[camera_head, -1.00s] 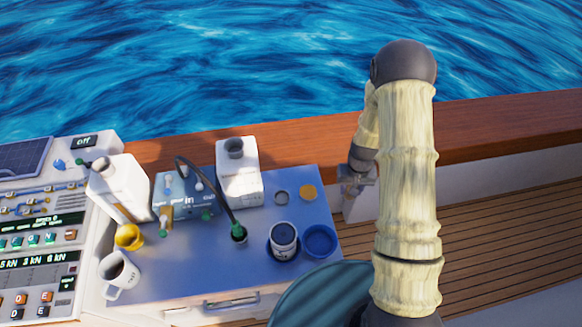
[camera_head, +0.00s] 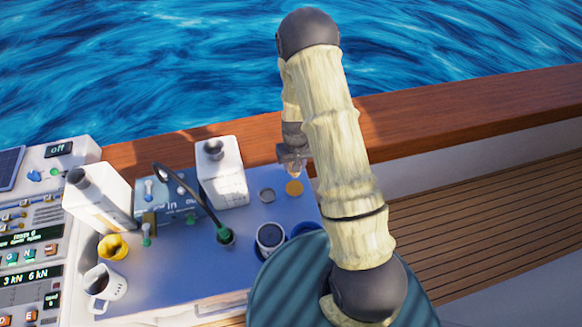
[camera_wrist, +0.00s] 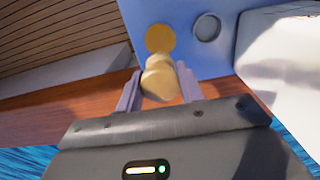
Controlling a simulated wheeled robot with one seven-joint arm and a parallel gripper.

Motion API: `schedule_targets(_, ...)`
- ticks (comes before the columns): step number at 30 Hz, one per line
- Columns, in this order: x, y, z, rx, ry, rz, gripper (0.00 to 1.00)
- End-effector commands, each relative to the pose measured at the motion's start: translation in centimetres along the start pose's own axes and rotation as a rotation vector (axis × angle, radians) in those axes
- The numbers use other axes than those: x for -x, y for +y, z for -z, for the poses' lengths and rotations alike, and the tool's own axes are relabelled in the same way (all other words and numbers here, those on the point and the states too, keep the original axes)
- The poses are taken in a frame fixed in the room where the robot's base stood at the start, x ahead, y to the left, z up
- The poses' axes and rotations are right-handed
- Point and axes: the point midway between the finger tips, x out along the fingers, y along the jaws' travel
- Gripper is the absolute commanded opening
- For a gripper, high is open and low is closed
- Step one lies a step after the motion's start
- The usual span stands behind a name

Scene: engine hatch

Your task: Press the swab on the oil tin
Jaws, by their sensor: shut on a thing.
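My gripper (camera_head: 293,158) hangs above the far right part of the blue bench top. In the wrist view its two fingers (camera_wrist: 158,88) are shut on a pale yellow, round-ended piece, which I take to be the swab (camera_wrist: 158,80). A shallow round amber disc, probably the oil tin (camera_head: 294,188), lies on the bench just below the gripper. It also shows in the wrist view (camera_wrist: 160,38), just beyond the swab's end and partly covered by it. I cannot tell whether the swab touches it.
A grey round tin (camera_head: 267,195) lies left of the amber one. A white canister (camera_head: 222,175) stands close to the left. A dark-topped jar (camera_head: 270,237) and a blue dish (camera_head: 306,228) are nearer. The wooden rail (camera_head: 430,115) runs behind.

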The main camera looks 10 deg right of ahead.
Motion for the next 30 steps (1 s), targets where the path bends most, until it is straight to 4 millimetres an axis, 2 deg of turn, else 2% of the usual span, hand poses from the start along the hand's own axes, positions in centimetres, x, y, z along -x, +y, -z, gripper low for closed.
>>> schedule_targets(11,-0.8,0.0,0.1,-0.061,0.0,-0.004,0.19)
schedule_targets(21,-2.7,0.1,0.3,-0.45,0.004,-0.014,0.19)
schedule_targets(30,-3.0,0.1,0.0,-0.758,0.002,-0.003,0.19)
